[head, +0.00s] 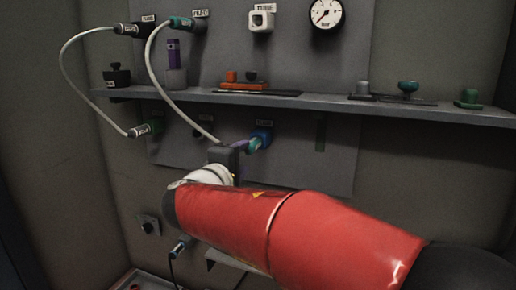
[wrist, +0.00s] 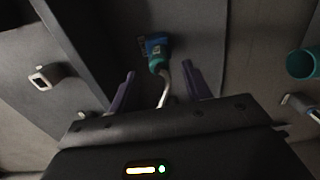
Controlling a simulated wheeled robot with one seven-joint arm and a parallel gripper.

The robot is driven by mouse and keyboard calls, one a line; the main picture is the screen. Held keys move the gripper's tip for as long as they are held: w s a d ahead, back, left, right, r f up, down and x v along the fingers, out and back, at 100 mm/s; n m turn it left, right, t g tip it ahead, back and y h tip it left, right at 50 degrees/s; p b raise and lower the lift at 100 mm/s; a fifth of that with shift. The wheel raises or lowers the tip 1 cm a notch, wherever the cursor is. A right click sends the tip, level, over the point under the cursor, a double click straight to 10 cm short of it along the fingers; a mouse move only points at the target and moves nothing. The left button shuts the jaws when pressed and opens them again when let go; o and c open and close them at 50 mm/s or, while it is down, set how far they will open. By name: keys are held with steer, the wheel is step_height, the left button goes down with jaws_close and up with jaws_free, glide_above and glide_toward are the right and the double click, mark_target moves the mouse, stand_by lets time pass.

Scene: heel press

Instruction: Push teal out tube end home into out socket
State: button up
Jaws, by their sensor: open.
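The teal tube end (wrist: 156,65) is at the mouth of the blue out socket (wrist: 155,44) in the wrist view; I cannot tell how deep it sits. A pale tube (wrist: 163,92) runs back from it between my fingers. In the head view the teal end (head: 253,144) meets the blue socket (head: 264,135) on the lower panel. My gripper (wrist: 159,70) is open, its purple fingers apart on either side of the tube, behind the teal end. In the head view my gripper (head: 243,147) is partly hidden by my own wrist.
A grey shelf (head: 320,101) crosses above the socket, carrying an orange block (head: 231,76) and several small fittings. A gauge (head: 326,13) hangs above. The panel right of the socket is mostly clear.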

mark_target(253, 145)
steer(key=shift+w+a+r, duration=0.1)
steer(key=shift+w+a, duration=0.1)
steer(key=shift+a, duration=0.2)
steer(key=shift+w+d+p, duration=0.15)
steer(key=shift+w+p, duration=0.15)
steer(key=shift+w, duration=0.05)
steer(key=p+x, duration=0.1)
steer(key=x, duration=0.5)
steer(key=shift+w, duration=0.3)
steer(key=shift+x, duration=0.8)
steer(key=shift+b, duration=1)
steer(key=shift+c, duration=0.2)
